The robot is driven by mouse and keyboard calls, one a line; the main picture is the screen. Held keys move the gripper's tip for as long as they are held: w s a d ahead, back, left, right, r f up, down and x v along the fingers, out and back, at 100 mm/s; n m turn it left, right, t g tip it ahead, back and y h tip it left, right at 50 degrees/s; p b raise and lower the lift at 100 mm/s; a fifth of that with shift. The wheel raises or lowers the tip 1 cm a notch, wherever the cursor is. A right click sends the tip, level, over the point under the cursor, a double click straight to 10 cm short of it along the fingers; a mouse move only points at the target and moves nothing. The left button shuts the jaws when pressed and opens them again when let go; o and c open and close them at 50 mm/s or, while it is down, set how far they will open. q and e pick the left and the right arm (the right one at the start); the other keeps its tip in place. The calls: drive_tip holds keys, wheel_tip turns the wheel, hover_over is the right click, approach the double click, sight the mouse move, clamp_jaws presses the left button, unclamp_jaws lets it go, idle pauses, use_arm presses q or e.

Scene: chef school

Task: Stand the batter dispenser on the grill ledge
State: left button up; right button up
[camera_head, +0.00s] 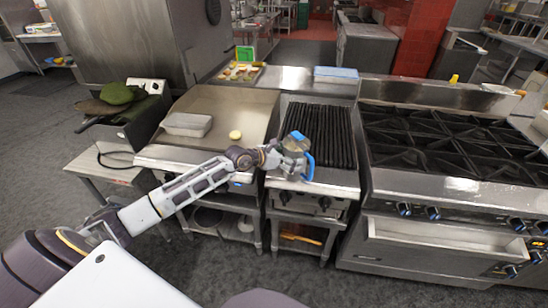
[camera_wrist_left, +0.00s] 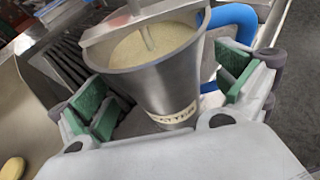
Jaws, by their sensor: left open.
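The batter dispenser (camera_head: 296,143) is a metal cone with a blue handle, at the front of the ribbed grill in the head view. It looks about upright, its base at the steel grill ledge (camera_head: 335,178); my gripper partly hides the base, so I cannot tell whether it touches. In the left wrist view the dispenser (camera_wrist_left: 160,70) shows pale batter inside, and its blue handle is on the right. My left gripper (camera_head: 284,158) is open, its green-padded fingers on either side of the dispenser's cone. My right gripper is not in view.
The flat griddle (camera_head: 235,105) at left holds a metal pan (camera_head: 186,124) and a round yellow piece (camera_head: 235,135). The ribbed grill (camera_head: 320,133) lies behind the dispenser. A burner range (camera_head: 450,140) stands at right. The ledge right of the dispenser is clear.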

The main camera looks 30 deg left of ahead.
use_arm(q)
drive_tip(key=v, duration=0.8)
idle(0.4)
idle(0.6)
